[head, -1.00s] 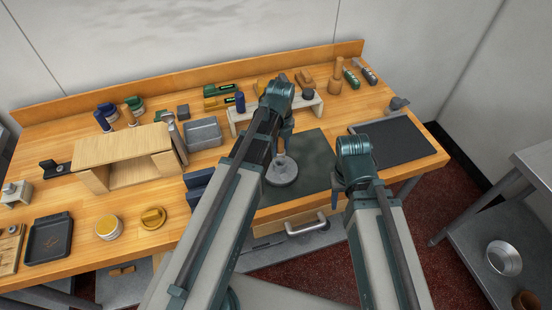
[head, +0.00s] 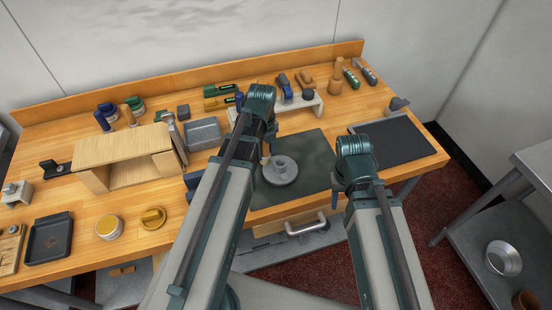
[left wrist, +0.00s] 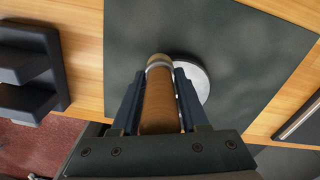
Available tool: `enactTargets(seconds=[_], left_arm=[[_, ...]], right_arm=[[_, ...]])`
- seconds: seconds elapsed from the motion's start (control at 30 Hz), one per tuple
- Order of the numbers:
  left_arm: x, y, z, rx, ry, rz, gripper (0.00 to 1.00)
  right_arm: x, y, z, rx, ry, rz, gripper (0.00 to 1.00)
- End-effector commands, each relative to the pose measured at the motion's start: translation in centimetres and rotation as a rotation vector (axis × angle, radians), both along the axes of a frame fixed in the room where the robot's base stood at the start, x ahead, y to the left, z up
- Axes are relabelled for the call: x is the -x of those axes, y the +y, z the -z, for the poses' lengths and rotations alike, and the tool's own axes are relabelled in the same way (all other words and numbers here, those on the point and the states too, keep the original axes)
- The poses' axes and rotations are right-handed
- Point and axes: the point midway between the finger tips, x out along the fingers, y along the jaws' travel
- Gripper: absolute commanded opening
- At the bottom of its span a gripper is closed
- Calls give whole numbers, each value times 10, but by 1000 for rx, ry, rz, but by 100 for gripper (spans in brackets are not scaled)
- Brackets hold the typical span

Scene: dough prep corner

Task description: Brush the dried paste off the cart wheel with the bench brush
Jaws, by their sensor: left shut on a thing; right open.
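The cart wheel (head: 284,174) is a grey disc with a raised hub, lying flat on the dark green mat. My left gripper (head: 265,150) is shut on the wooden handle of the bench brush (left wrist: 160,105), above the wheel's left edge. In the left wrist view the handle runs between the fingers (left wrist: 160,100) up to a pale metal collar, and hides part of the wheel (left wrist: 203,82). The bristles are hidden, so I cannot tell if they touch the wheel. My right gripper (head: 356,178) is open near the mat's right edge; its fingers are mostly hidden.
The mat (head: 315,150) is bare right of the wheel. A low riser (head: 310,107) with small items stands behind the mat. A dark tray (head: 400,140) lies to the right.

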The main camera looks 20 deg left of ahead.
Motion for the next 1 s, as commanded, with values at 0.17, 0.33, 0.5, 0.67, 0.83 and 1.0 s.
enactTargets(seconds=[0.17, 0.33, 0.5, 0.67, 0.83, 1.0], left_arm=[[0, 0, 1, 0, 0, 0, 0], [-4, -5, 1, 0, 0, 2, 0], [-12, -15, 1, 0, 0, 2, 0], [-19, -27, 0, 0, 0, 2, 0], [-27, -38, 0, 0, 0, 2, 0], [-28, -42, 0, 0, 0, 0, 0]], right_arm=[[0, 0, 1, 0, 0, 0, 50], [0, 0, 1, 0, 0, 0, 50], [0, 0, 1, 0, 0, 0, 50], [0, 0, 0, 0, 0, 0, 50], [0, 0, 0, 0, 0, 0, 50], [0, 0, 0, 0, 0, 0, 50]])
